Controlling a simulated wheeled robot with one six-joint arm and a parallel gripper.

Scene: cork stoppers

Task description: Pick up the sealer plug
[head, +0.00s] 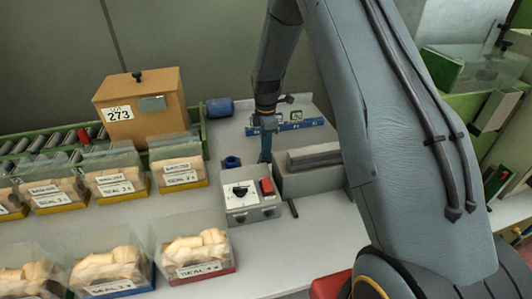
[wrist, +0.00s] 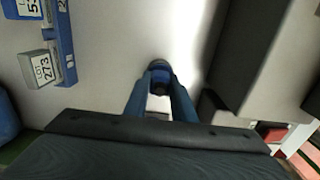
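In the wrist view a small blue and dark round piece (wrist: 159,77), which looks like the sealer plug, sits between the fingertips of my gripper (wrist: 160,88). One blue finger is on each side of it. I cannot tell whether they touch or grip it. In the head view my gripper (head: 265,153) points down close to the bench, just behind the control box and beside the long grey block; the piece between its fingers cannot be made out there. Another small blue round part (head: 232,162) stands on the bench left of my gripper.
A control box (head: 250,203) with a dial and red switch stands in front of my gripper. A long grey block (head: 308,180) is close on the right. A blue label rack (head: 300,125) and blue cylinder (head: 220,107) are behind. Bins of corks (head: 178,163) stand left.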

